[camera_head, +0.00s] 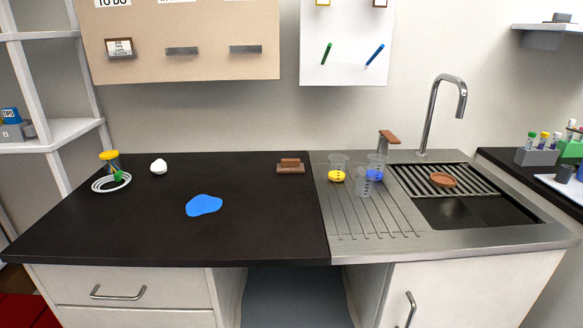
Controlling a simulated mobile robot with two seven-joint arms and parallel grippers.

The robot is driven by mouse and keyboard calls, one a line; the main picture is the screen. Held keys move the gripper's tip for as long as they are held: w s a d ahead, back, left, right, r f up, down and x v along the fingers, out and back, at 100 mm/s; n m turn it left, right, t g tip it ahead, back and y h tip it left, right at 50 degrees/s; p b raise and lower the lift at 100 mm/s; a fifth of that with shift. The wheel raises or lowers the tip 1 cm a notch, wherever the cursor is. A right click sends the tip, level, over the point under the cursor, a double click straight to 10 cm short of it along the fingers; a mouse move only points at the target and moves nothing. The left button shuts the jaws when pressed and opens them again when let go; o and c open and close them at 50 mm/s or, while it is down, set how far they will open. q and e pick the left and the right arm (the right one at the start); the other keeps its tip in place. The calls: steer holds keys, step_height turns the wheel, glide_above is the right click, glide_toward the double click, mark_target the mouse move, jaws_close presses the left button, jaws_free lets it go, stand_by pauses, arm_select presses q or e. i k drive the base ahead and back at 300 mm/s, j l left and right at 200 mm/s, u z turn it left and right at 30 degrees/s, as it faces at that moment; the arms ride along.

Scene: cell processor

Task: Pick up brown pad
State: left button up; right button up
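A small brown block on a flat brown base (290,166) sits at the back right of the dark countertop, near the steel sink top. A reddish-brown, rounded flat piece (442,180) lies on the ribbed rack over the sink. I cannot tell for certain which of these two is the brown pad. Neither of my grippers is in view.
A blue puddle (204,205) lies mid-counter. Clear beakers (363,182) stand on the drainboard (345,222); a tall faucet (434,110) rises behind the sink. The front counter is clear.

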mark_target(287, 165)
steer(key=i+l+z, duration=0.15)
steer(key=i+z, duration=0.2)
steer(key=z, duration=0.15)
steer(key=i+z, duration=0.45)
steer(key=k, duration=0.1)
